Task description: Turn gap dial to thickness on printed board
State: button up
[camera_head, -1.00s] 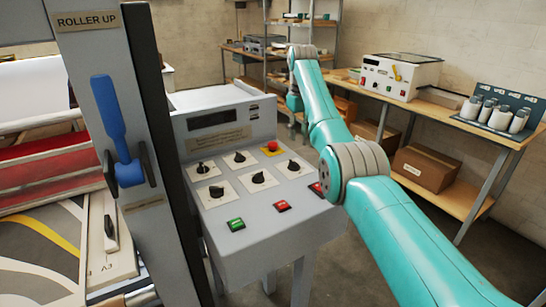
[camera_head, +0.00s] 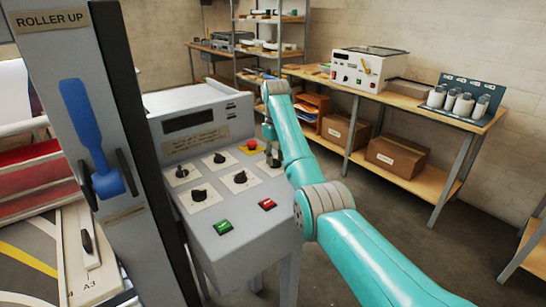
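A grey control panel (camera_head: 225,205) stands left of centre in the head view, with several black dials on white plates. They include an upper-left dial (camera_head: 182,173), an upper-middle dial (camera_head: 219,158), a lower-left dial (camera_head: 199,194) and a lower-middle dial (camera_head: 240,178). Their labels are too small to read, so I cannot tell which is the gap dial. My gripper (camera_head: 271,153) points down over the panel's right side, by a partly hidden dial. Its fingers are too small and dark to judge. A pale board marked A3 (camera_head: 75,262) lies at lower left; no thickness is legible.
A red emergency button (camera_head: 251,145), a green button (camera_head: 222,227) and a red button (camera_head: 267,204) are on the panel. A blue lever (camera_head: 80,120) on the ROLLER UP post stands at left. A workbench (camera_head: 420,108) is at right, with open floor before it.

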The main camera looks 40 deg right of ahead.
jog(key=shift+c, duration=0.2)
grip_shut()
